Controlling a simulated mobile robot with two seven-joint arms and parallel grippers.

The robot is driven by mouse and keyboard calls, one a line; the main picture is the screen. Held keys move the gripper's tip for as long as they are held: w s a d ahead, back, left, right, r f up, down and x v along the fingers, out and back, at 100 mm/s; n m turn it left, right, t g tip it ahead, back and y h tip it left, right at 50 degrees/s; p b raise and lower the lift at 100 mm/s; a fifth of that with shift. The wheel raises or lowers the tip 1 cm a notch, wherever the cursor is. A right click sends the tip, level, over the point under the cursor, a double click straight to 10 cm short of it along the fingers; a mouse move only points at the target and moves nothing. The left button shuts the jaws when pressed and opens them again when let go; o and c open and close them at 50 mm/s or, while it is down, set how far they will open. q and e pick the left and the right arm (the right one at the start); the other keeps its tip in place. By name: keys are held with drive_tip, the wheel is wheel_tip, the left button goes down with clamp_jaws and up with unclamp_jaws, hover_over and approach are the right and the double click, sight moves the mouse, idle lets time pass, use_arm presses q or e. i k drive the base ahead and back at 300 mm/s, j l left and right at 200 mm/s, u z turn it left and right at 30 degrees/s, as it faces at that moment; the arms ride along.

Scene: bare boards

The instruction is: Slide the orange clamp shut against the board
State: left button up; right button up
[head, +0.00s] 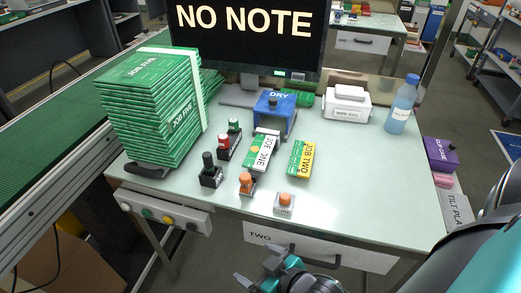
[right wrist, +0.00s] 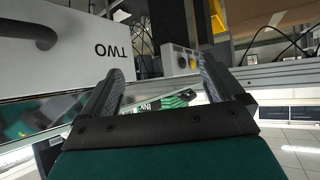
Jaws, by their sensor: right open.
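A small orange-knobbed piece (head: 246,183) stands at the near end of the JOB ONE board (head: 262,155) in the head view. I cannot tell whether it touches the board. Another orange-topped piece on a pale base (head: 284,203) stands nearer the table's front edge, apart from the boards. The JOB TWO board (head: 299,160) lies to the right of JOB ONE. My right gripper (head: 258,266) is open and empty, in front of the table by the drawer marked TWO. Its two spread fingers show in the right wrist view (right wrist: 160,78). My left gripper is out of view.
A tall stack of green JOB FIVE boards (head: 150,108) fills the table's left. Green, red and black knobbed pieces (head: 210,170) stand beside it. A blue DRY box (head: 274,112), white box (head: 347,105) and bottle (head: 401,104) stand behind. The table's right front (head: 385,195) is clear.

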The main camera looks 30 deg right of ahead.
sight(246, 180)
drive_tip(key=i+z, duration=0.15)
drive_tip(key=z, duration=1)
drive_tip(key=k+j, duration=0.05)
